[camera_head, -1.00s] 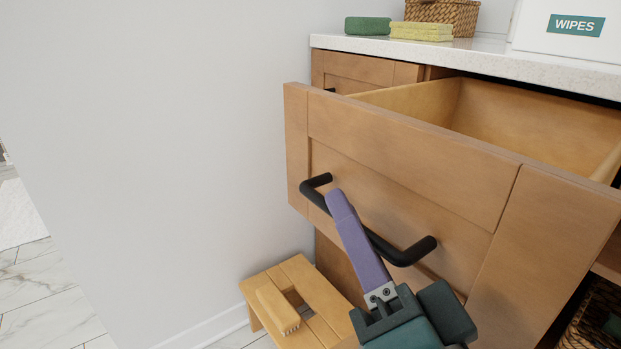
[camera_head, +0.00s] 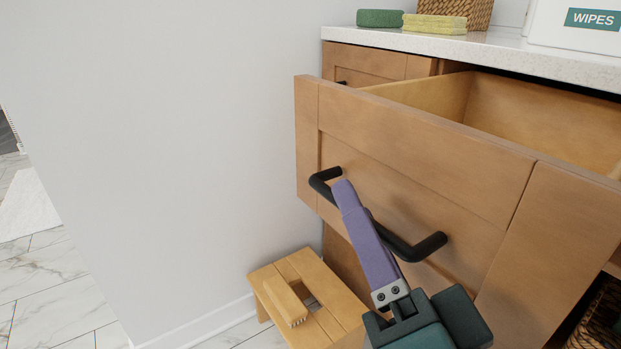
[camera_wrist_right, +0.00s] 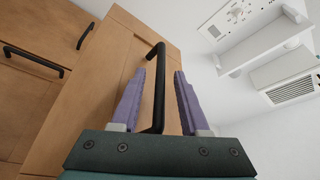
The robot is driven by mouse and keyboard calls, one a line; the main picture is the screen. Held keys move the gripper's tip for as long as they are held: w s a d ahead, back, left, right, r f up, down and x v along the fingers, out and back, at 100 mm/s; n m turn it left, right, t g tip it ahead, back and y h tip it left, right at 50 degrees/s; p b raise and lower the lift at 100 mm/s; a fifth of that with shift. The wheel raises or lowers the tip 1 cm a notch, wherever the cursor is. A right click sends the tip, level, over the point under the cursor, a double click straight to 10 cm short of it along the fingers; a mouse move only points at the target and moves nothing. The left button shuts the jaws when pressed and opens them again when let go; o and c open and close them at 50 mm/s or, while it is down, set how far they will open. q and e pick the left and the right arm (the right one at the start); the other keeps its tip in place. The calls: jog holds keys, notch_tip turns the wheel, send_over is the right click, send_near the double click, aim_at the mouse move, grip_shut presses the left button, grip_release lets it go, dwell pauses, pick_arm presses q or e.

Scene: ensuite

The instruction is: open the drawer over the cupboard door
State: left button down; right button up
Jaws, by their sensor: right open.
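The wooden drawer (camera_head: 400,150) stands pulled well out from under the white counter, and its empty-looking inside (camera_head: 540,115) shows. Its black bar handle (camera_head: 425,247) runs across the front. My right gripper (camera_head: 345,190) is at the handle, with a purple finger lying across the bar in the head view. In the right wrist view the handle (camera_wrist_right: 159,80) passes between the two spread fingers of the right gripper (camera_wrist_right: 163,80), which is open; the bar looks apart from the right finger. The cupboard door below is mostly hidden. My left gripper is out of view.
A wooden stool (camera_head: 335,310) with a brush (camera_head: 284,302) on it stands below the drawer, near the plain wall (camera_head: 180,150). Sponges (camera_head: 434,23), a wicker basket (camera_head: 465,10) and a wipes box (camera_head: 590,25) sit on the counter. Open floor lies at far left.

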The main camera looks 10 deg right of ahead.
jog(key=v, duration=0.9)
jog(key=shift+s+p, duration=0.15)
jog(key=shift+p, duration=0.2)
